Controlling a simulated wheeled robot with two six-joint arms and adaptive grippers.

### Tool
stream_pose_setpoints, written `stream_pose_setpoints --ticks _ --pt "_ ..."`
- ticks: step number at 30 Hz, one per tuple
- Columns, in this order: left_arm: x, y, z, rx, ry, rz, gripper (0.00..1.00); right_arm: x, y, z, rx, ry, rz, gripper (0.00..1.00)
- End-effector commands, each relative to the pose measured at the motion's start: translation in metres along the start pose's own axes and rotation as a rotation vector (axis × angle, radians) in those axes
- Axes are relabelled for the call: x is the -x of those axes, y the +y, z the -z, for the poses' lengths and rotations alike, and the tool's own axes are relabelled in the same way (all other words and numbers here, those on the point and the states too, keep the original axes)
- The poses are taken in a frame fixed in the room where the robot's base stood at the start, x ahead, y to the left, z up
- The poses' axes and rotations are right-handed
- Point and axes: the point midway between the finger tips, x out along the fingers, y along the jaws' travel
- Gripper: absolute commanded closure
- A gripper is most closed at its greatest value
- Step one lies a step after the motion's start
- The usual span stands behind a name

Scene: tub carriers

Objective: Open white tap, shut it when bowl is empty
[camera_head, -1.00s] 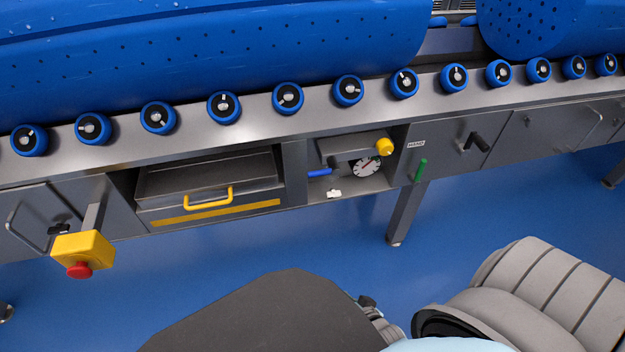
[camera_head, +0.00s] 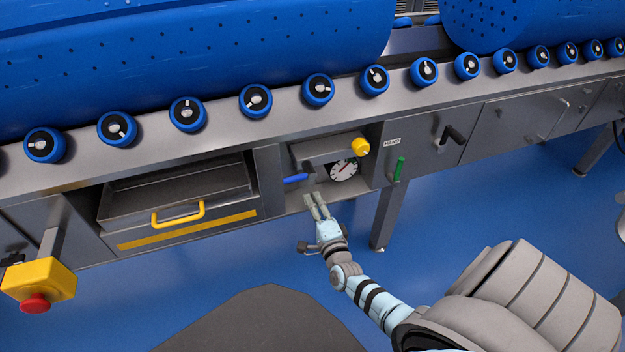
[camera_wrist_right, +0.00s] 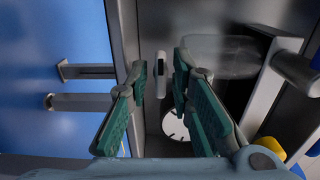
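The white tap (camera_wrist_right: 161,68) shows in the right wrist view as a small white piece on a grey panel, between and beyond my fingers. In the head view my right gripper (camera_head: 316,204) reaches the front of the recess under the conveyor and covers the tap's place. Its green-padded fingers are apart, with nothing held; I cannot tell if they touch the tap. A translucent rounded shape (camera_wrist_right: 222,57) to the right of the tap in the wrist view may be the bowl; its contents cannot be made out. My left gripper is not in view.
A round gauge (camera_head: 344,168), blue lever (camera_head: 296,179) and yellow knob (camera_head: 360,146) crowd the recess. A green handle (camera_head: 399,169) is to the right. A drawer with a yellow handle (camera_head: 178,213) and a red emergency button (camera_head: 35,303) are to the left.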

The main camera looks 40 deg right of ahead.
Motion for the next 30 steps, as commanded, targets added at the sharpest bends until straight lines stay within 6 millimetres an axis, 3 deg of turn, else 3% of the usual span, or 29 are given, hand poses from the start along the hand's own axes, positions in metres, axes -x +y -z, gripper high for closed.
stream_pose_setpoints --ticks 6,10,23,30 --pt "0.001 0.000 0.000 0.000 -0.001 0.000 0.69 -0.001 -0.001 0.000 0.001 -0.001 0.000 0.79" --pt "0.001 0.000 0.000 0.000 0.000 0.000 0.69 0.000 0.000 -0.001 0.001 -0.001 0.000 1.00" --pt "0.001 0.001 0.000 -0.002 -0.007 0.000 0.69 -0.001 -0.001 -0.002 -0.034 -0.003 0.001 1.00" --pt "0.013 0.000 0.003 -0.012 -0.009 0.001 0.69 -0.001 -0.001 -0.001 -0.126 -0.002 0.005 1.00"
